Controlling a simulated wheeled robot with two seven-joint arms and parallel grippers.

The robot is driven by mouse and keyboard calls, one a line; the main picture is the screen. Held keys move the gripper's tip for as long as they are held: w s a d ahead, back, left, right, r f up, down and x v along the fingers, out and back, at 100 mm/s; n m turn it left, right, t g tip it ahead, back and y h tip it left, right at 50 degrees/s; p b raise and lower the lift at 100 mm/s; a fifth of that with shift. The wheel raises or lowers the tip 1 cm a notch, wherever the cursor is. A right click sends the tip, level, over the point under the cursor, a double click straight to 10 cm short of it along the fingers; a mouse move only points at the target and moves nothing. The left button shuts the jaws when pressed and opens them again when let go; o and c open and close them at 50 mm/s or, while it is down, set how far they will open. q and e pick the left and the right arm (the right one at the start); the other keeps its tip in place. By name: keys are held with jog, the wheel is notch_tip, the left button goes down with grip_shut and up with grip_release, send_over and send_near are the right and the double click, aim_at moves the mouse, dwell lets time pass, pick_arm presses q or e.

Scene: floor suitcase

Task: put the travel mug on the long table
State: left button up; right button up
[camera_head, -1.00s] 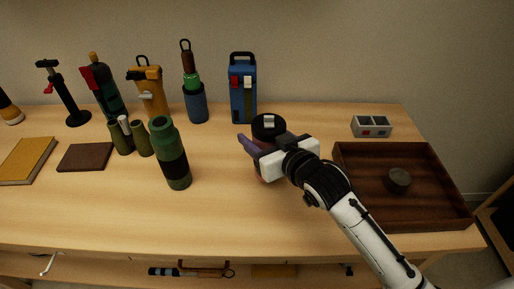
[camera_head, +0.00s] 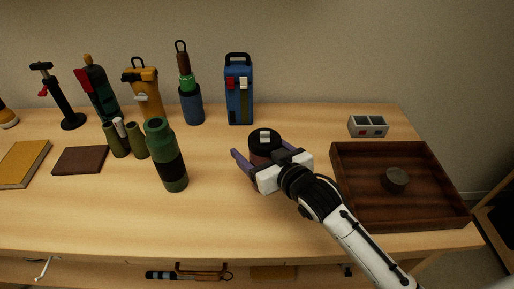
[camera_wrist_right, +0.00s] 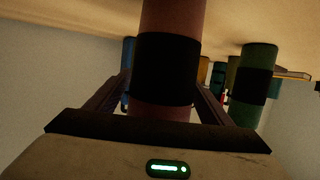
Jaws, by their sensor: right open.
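The travel mug (camera_head: 264,147), maroon with a black lid and a dark band, is upright over the long table (camera_head: 215,225), seemingly standing on it; its base is hidden in the head view. In the right wrist view the mug (camera_wrist_right: 166,70) fills the middle, between the fingers. My right gripper (camera_head: 268,162) is open around the mug, one purple finger on each side. It also shows in the right wrist view (camera_wrist_right: 160,105). My left gripper is not in view.
A green bottle (camera_head: 166,158) stands left of the mug. A brown tray (camera_head: 345,210) holding a dark round object (camera_head: 396,179) lies to the right. The table's front middle is clear.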

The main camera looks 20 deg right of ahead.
aim_at(260, 154)
jog(key=v, duration=1.2)
